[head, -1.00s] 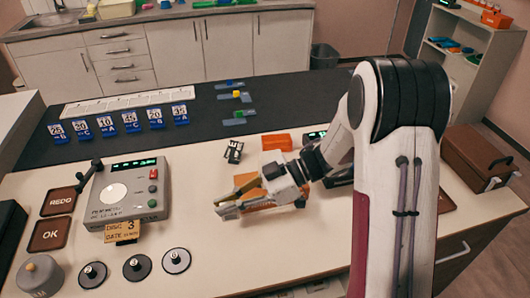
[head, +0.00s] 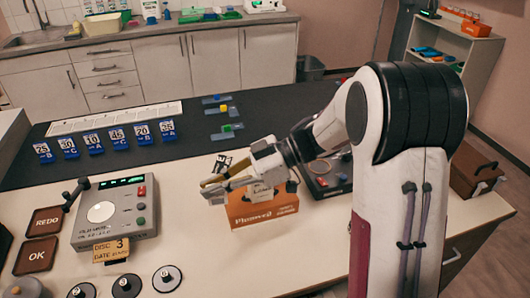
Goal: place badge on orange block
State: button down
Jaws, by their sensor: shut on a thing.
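My gripper (head: 213,189) reaches in from the right, pointing left. The fingertips reach past the block's left end.
A grey device (head: 117,215) with a dial and buttons stands left, with a yellow tag (head: 111,250) at its front. Blue numbered cards (head: 95,143) line the dark mat.

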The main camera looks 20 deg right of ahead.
jog(key=w+d+m+t+h, duration=0.35)
jog(key=w+d, duration=0.35)
jog(key=w, duration=0.4)
jog(key=w+d+m+t+h, duration=0.2)
jog(key=w+d+m+t, duration=0.4)
jog(key=w, duration=0.5)
jog(key=w+d+m+t+h, duration=0.2)
jog(key=w+d+m+h, duration=0.1)
jog(key=w+d, duration=0.65)
jog(key=shift+g, duration=0.25)
jog(key=shift+w+a+f, duration=0.15)
jog(key=shift+w+f, duration=0.2)
jog(key=shift+f, duration=0.45)
jog(key=shift+w+a+f, duration=0.2)
jog(key=shift+w+f, duration=0.15)
jog(key=shift+f, duration=0.4)
jog(key=shift+w+a+f, duration=0.15)
jog(key=shift+w+f, duration=0.2)
jog(key=shift+f, duration=0.45)
jog(key=shift+f, duration=3.1)
jog(key=shift+f, duration=1.85)
jog(key=shift+f, duration=0.15)
